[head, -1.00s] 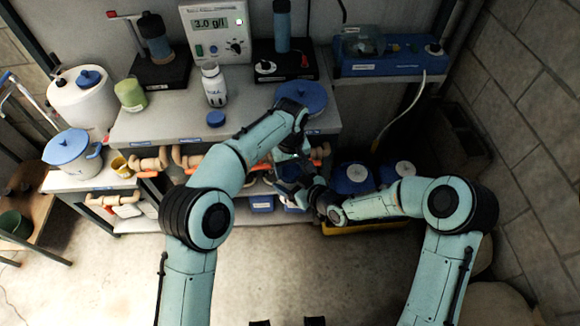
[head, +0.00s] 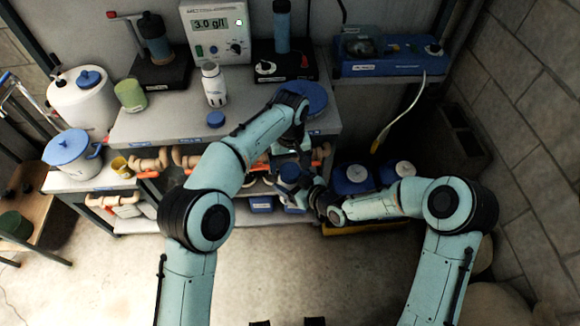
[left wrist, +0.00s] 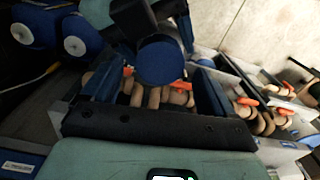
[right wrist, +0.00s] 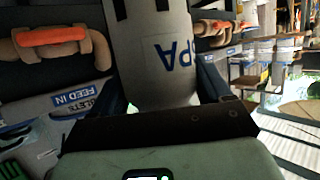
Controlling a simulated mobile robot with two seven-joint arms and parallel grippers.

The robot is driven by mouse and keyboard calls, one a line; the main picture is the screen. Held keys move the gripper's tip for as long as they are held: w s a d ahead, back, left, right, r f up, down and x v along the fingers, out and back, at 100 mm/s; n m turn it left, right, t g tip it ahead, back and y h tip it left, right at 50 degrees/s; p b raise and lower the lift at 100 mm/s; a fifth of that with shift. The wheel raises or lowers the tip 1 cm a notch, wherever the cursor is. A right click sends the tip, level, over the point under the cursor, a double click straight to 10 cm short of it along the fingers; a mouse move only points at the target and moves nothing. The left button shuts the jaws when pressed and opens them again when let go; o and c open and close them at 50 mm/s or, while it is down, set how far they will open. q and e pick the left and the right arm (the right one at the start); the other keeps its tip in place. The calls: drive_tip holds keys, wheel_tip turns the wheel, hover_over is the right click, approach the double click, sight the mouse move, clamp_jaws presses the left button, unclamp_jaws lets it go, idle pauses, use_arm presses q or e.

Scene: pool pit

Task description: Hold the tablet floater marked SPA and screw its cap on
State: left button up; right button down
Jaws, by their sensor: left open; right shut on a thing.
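My right gripper (right wrist: 158,84) is shut on the grey-white tablet floater (right wrist: 150,42), whose blue SPA lettering appears upside down in the right wrist view. A round blue cap (left wrist: 161,62) shows between my left gripper's fingers (left wrist: 157,78) in the left wrist view. The cap (head: 290,173) appears on top of the held floater in the head view; how tightly it sits cannot be told. My left gripper (head: 289,154) is open just above it, with gaps at both sides. My right gripper (head: 318,198) holds from the right; arms partly hide the floater.
Pipes with orange handles (head: 150,162) run below. Blue containers (head: 352,180) stand to the right.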

sight(290, 185)
use_arm(q)
wheel_tip(290, 185, up, 2)
drive_tip(key=shift+r, duration=0.1)
drive_tip(key=shift+c, duration=0.4)
drive_tip(key=shift+r+n, duration=1.7)
drive_tip(key=shift+f, duration=0.1)
drive_tip(key=shift+f, duration=3.95)
drive_tip(key=shift+c, duration=0.3)
